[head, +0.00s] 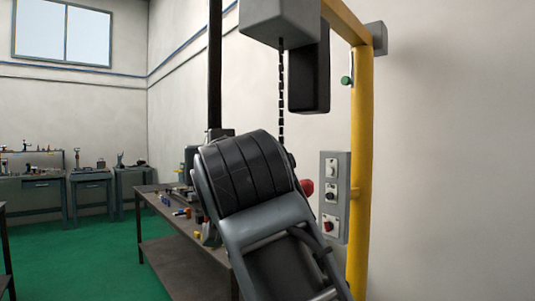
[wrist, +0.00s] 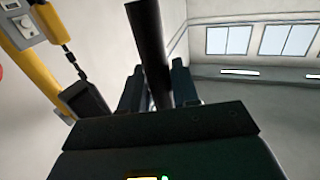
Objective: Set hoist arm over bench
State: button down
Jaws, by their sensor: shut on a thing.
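The hoist has a yellow post (head: 362,150) at right, with its yellow arm (head: 345,18) running up and left out of the top edge. A grey box (head: 280,18) hangs under the arm with a black chain (head: 282,95) below it. My gripper (wrist: 157,85) is shut on a dark upright bar (wrist: 150,45), which also rises at the left of the head view (head: 215,65).
A grey control box (head: 335,195) with knobs is on the post. A black block (head: 309,80) hangs beside the chain. A red part (head: 306,187) shows behind my arm. Small items lie on the bench. More benches (head: 40,195) line the far wall. Green floor at left is clear.

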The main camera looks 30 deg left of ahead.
jog(key=w+a+m+t+h, duration=0.1)
jog(key=a+t, duration=0.1)
jog(key=a, duration=0.7)
jog(key=shift+w+m+h+p, duration=0.25)
jog(key=shift+m+h+p, duration=0.05)
jog(key=shift+p, duration=0.05)
jog(key=shift+d, duration=0.1)
jog(key=c, duration=1)
grip_release()
jog(key=shift+b+v, duration=1)
jog(key=shift+v, duration=2.85)
